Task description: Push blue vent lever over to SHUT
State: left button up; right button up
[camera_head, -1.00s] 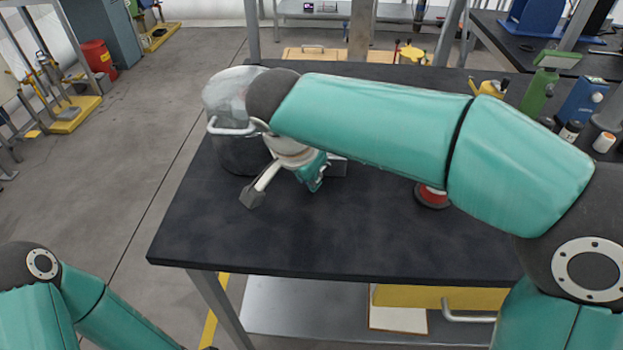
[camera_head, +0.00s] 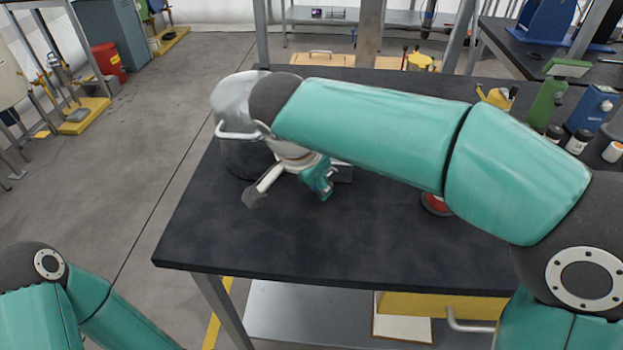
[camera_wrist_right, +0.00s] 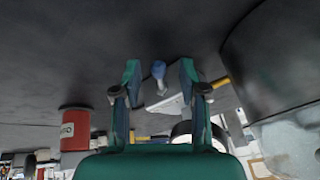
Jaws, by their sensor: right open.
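The blue vent lever (camera_wrist_right: 158,70) shows in the right wrist view as a small blue knob above a pale bracket (camera_wrist_right: 168,104). It is between the two teal fingers of my right gripper (camera_wrist_right: 160,64), with a gap on both sides. My right gripper is open. In the head view my right gripper (camera_head: 318,181) is low over the black table (camera_head: 270,235), beside a grey block (camera_head: 343,173). I cannot make out the lever there behind the gripper. The SHUT marking is not readable. My left arm is at the lower left; its gripper is out of view.
A large grey drum with a pale top (camera_head: 236,98) stands left of my right gripper. A red round item (camera_head: 437,203) sits under my right forearm, also seen as a red can (camera_wrist_right: 75,130). Bottles and tools stand at the right. The front of the table is clear.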

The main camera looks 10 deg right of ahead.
jog(key=v, duration=1.2)
jog(key=shift+f, duration=0.1)
